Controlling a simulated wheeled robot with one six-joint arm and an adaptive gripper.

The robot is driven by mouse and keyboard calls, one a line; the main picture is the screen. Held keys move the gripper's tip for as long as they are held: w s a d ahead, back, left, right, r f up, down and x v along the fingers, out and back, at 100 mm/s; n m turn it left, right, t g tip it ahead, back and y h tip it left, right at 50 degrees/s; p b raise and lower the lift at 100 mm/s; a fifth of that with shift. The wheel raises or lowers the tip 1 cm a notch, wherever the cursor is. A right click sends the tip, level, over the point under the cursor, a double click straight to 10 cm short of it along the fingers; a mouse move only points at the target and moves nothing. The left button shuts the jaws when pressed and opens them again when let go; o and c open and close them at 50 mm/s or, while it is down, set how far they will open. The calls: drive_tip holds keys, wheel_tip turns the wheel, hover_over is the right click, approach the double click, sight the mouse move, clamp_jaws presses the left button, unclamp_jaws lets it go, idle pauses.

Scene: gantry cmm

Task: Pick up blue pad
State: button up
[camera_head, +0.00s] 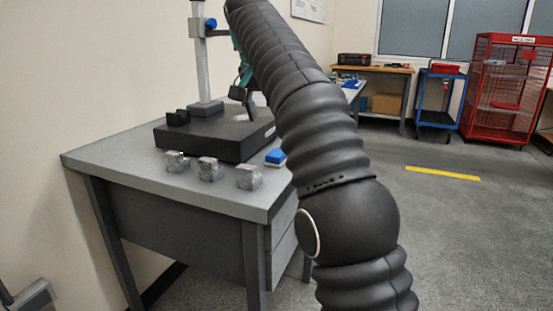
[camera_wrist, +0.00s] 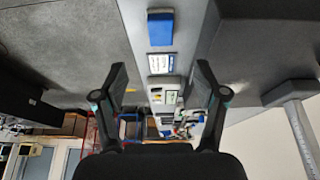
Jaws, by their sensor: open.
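The blue pad (camera_head: 275,156) lies on the grey table top near its right edge, beside the black slab. In the wrist view the blue pad (camera_wrist: 160,30) is at the top centre, with a pale band along its upper edge. My gripper (camera_wrist: 160,80) is open and empty; its two fingers stand apart, and the pad appears above the gap between them, clear of both. In the head view my gripper (camera_head: 243,94) shows small above the slab, partly hidden by my arm.
The black slab (camera_head: 200,144) carries a grey column (camera_head: 200,60) and a dark block (camera_head: 178,117). Several grey metal parts (camera_head: 209,169) line the table's front. A blue cart (camera_head: 441,96) and red cage (camera_head: 507,85) stand far back right. Floor to the right is open.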

hover_over(276, 153)
drive_tip(key=s, duration=0.2)
drive_tip(key=f, duration=0.5)
drive_tip(key=shift+s+a+f, duration=0.1)
drive_tip(key=shift+a+f, duration=0.25)
drive_tip(key=shift+b+x, duration=0.7)
drive_tip(key=shift+x, duration=1.95)
drive_tip(key=shift+r, duration=0.1)
drive_tip(key=c, duration=1.2)
